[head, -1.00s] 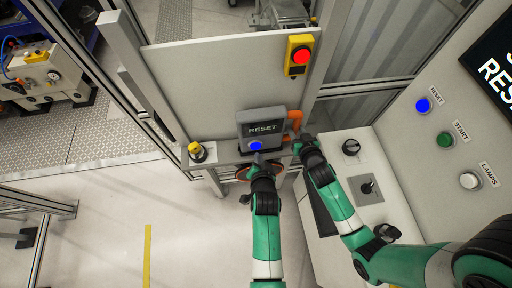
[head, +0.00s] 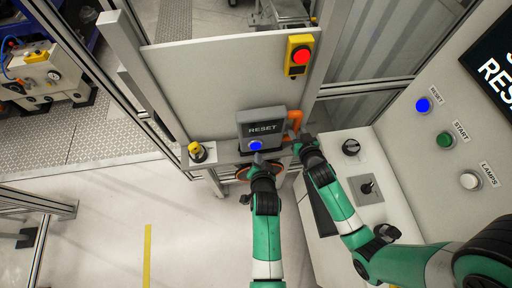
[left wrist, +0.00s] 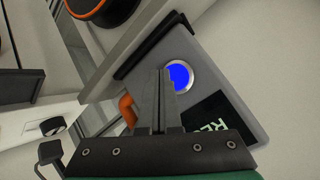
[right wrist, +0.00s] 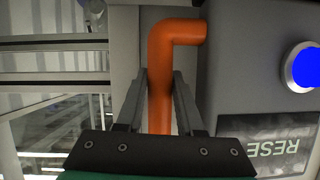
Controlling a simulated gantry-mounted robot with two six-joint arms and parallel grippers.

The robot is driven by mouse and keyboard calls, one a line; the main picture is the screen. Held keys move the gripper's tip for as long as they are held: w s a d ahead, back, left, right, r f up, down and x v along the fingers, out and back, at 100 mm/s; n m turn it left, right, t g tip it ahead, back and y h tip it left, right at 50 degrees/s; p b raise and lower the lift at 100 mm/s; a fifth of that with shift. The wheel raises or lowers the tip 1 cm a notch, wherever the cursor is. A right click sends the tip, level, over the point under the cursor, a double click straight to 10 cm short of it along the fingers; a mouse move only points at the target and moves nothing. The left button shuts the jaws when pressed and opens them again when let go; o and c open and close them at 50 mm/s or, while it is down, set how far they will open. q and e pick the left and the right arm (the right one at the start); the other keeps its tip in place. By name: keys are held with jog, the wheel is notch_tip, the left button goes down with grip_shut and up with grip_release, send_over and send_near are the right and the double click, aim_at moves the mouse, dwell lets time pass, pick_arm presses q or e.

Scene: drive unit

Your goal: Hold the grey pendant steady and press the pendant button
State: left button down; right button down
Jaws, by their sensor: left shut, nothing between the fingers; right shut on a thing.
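The grey pendant (head: 276,119) with a RESET label hangs against the grey panel. Its blue button (head: 256,145) sits below the label and also shows in the left wrist view (left wrist: 180,77). An orange handle (head: 296,117) bends out from the pendant's right side. My left gripper (head: 258,157) is shut and empty, its tips just at the lower edge of the button; whether they touch it I cannot tell. My right gripper (right wrist: 160,85) is shut on the orange handle, with one finger on each side of it.
A yellow box with a red button (head: 300,56) is on the panel above. A small yellow-topped device (head: 197,152) stands at left. The sloped console at right carries another blue button (head: 423,105), a green START button (head: 445,139) and a LAMPS button (head: 470,180).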

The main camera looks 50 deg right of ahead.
jog(key=shift+r, duration=0.1)
dwell(0.6)
pick_arm(q)
jog(key=shift+w+d, duration=0.3)
jog(key=shift+w, duration=0.05)
jog(key=shift+w+d, duration=0.25)
jog(key=shift+w, duration=0.1)
dwell(0.4)
jog(key=shift+w+d+r, duration=0.1)
jog(key=shift+w+d, duration=0.1)
dwell(0.8)
jog(key=shift+s+a, duration=0.1)
jog(key=shift+s, duration=0.05)
jog(key=shift+s+a, duration=0.65)
jog(key=shift+s, duration=0.1)
